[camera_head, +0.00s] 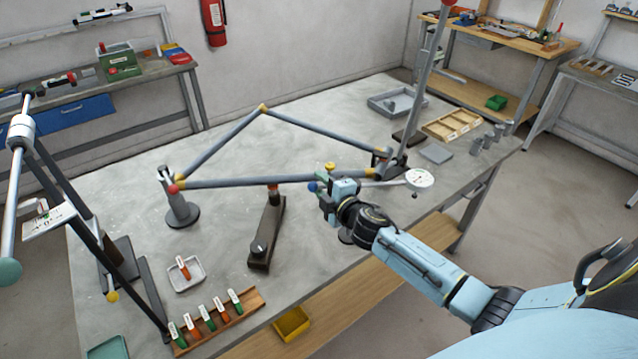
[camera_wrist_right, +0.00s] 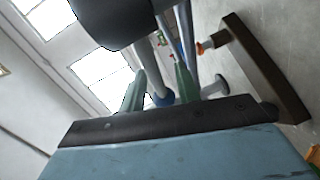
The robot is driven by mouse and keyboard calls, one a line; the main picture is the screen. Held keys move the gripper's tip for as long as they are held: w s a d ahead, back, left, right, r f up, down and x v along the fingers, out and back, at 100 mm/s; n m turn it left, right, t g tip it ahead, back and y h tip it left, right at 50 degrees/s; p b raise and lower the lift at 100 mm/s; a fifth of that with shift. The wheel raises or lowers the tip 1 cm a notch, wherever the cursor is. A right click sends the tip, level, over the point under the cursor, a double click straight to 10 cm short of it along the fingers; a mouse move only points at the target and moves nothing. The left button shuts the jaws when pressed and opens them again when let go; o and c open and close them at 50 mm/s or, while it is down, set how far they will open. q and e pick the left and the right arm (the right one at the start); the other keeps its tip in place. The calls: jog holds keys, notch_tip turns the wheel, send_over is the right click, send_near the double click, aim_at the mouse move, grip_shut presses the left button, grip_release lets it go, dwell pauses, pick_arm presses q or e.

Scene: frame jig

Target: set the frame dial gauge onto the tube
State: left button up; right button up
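The dial gauge shows its white round dial (camera_head: 420,179) in the head view, on a thin bar that runs left to my right gripper (camera_head: 325,190). The gripper seems shut on this bar. A blue ball shows just left of the fingers. In the right wrist view, a grey rod with a blue ball (camera_wrist_right: 162,99) lies between the greenish fingers (camera_wrist_right: 160,88). The fingers hide part of the gauge. The lower grey-blue tube (camera_head: 235,183) of the frame passes behind the gripper; I cannot tell whether the gauge touches it. My left gripper is out of view.
A dark block with a post (camera_head: 265,235) stands below the tube. A small tray (camera_head: 187,275) and a wooden rack (camera_head: 218,325) of several labelled pieces are at the front left. A tall post (camera_head: 425,75) rises at the frame's right end. The table's middle is fairly clear.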

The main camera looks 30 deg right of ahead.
jog(key=shift+w+f, duration=0.1)
jog(key=shift+w, duration=0.5)
grip_shut()
